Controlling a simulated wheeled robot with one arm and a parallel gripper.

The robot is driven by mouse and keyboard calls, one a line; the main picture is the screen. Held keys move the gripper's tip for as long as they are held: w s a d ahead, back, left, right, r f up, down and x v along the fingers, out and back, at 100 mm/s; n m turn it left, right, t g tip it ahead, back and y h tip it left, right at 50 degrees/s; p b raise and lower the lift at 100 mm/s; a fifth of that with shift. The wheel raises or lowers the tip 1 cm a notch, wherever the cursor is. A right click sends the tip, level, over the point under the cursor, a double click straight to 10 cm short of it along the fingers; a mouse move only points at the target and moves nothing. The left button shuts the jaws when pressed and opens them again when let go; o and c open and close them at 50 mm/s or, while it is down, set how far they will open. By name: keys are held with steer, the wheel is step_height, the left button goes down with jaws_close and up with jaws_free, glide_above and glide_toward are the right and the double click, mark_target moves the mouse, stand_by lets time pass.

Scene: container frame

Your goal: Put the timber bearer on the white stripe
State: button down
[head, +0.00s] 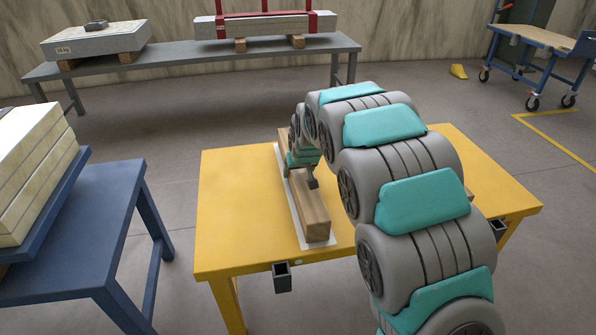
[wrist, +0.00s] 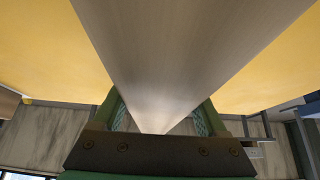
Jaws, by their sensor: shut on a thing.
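The timber bearer (head: 314,218) is a long brown square-section beam. It lies lengthwise over the white stripe (head: 284,172) on the yellow table (head: 235,215). The stripe shows as a thin strip along the bearer's left side and past its near end. I cannot tell whether the bearer touches it or is slightly above. My gripper (head: 312,182) is shut on the bearer near its middle. In the wrist view the bearer (wrist: 165,60) runs between my fingers (wrist: 162,122), with yellow tabletop on both sides. My arm hides the bearer's far right side.
A blue table (head: 75,250) with pale blocks stands at left. A grey bench (head: 190,60) stands behind, and a wheeled cart (head: 540,38) at back right. The table's left part is clear.

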mark_target(304, 177)
steer(key=shift+f, duration=0.1)
jaws_free()
steer(key=shift+r, duration=0.2)
steer(key=b+v, duration=0.1)
steer(key=v, duration=1.1)
steer(key=shift+d, duration=0.15)
steer(key=s+d+m+g+h, duration=0.1)
steer(key=s+d+g, duration=0.1)
steer(key=s+d, duration=0.6)
steer(key=s+d+m+g, duration=0.15)
steer(key=s+d, duration=0.35)
steer(key=s, duration=0.8)
steer(key=s+d+f+g, duration=0.1)
steer(key=s+d+g, duration=0.1)
steer(key=s, duration=1)
steer(key=s+d+f+g, duration=0.2)
steer(key=s+d, duration=0.1)
steer(key=s, duration=0.9)
steer(key=shift+s+d+m+g+h, duration=0.2)
steer(key=shift+s+m+g+h, duration=0.1)
steer(key=shift+m+g+h, duration=0.1)
